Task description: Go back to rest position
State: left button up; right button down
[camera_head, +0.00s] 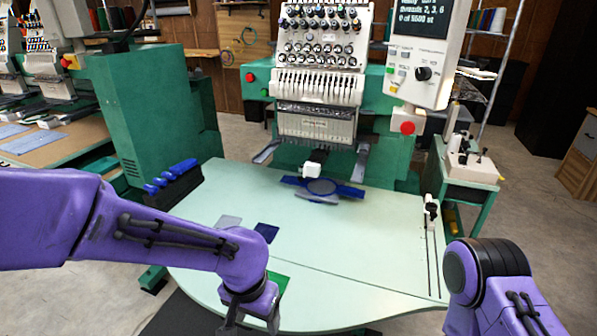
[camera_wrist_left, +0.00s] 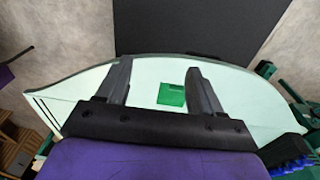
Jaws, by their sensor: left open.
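My left arm reaches in from the left in the head view. Its gripper (camera_head: 245,322) is at the bottom edge, over the front of the pale table, and partly cut off. In the left wrist view the two dark fingers of the left gripper (camera_wrist_left: 160,82) stand wide apart with nothing held between them. A green patch (camera_wrist_left: 171,95) lies flat on the table beyond and between the fingertips. The green patch (camera_head: 279,286) also shows beside the wrist in the head view. Only a purple and black part of my right arm shows at lower right; its gripper is out of view.
The pale table (camera_head: 350,255) fronts a green embroidery machine (camera_head: 318,100) with a control panel (camera_head: 421,50). A blue hoop (camera_head: 322,187) sits under its head. Grey (camera_head: 229,221) and dark blue (camera_head: 266,232) patches lie on the table. Blue-handled tools (camera_head: 172,174) stand at the left edge.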

pick_arm(q)
jog(key=w+f+n+t+h, duration=0.3)
jog(key=w+f+n+t, duration=0.15)
jog(key=w+t, duration=0.2)
jog(key=s+a+f+n+y, duration=0.2)
jog(key=a+f+n, duration=0.2)
jog(key=a+f, duration=0.4)
jog(key=s+a+f+n+g+y, duration=0.1)
jog(key=s+a+f+y, duration=0.1)
jog(key=s+a+f, duration=0.4)
jog(key=s+a+f+n+g+y, duration=0.1)
jog(key=s+a+f, duration=0.6)
jog(key=s, duration=0.8)
jog(key=shift+s+a+g+y, duration=0.35)
jog(key=shift+a+g+y, duration=0.35)
jog(key=shift+y, duration=0.3)
jog(key=shift+d+n, duration=0.1)
jog(key=shift+n, duration=0.15)
